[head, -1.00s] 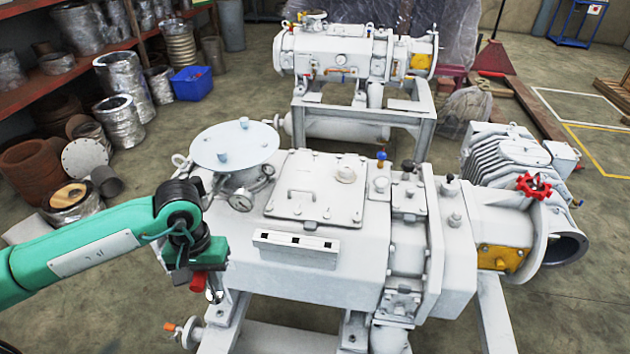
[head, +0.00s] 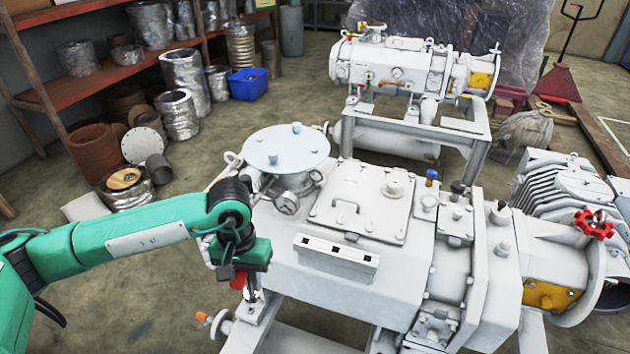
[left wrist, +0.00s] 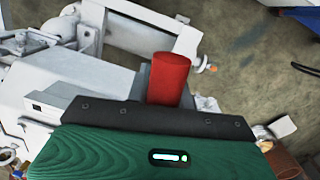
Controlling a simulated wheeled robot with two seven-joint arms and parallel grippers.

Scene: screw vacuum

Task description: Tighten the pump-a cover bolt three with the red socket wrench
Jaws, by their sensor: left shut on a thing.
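My left gripper (head: 245,272) is shut on the red socket wrench. The wrench's red handle (head: 238,281) pokes out of the jaws, with a shiny metal part below it. In the left wrist view the red handle (left wrist: 168,80) stands up between the jaws. The gripper is at the left front side of the large white pump (head: 300,265), in front of and below its round pale cover (head: 268,147). A few pale bolt heads (head: 297,157) stand on that cover, apart from the wrench. I cannot tell which is bolt three. My right gripper is out of view.
A white slotted rack (head: 337,252) is on the pump's front top. A second pump (head: 400,75) stands behind. Shelves with wrapped parts (head: 95,80) and a blue bin (head: 248,84) are at the back left.

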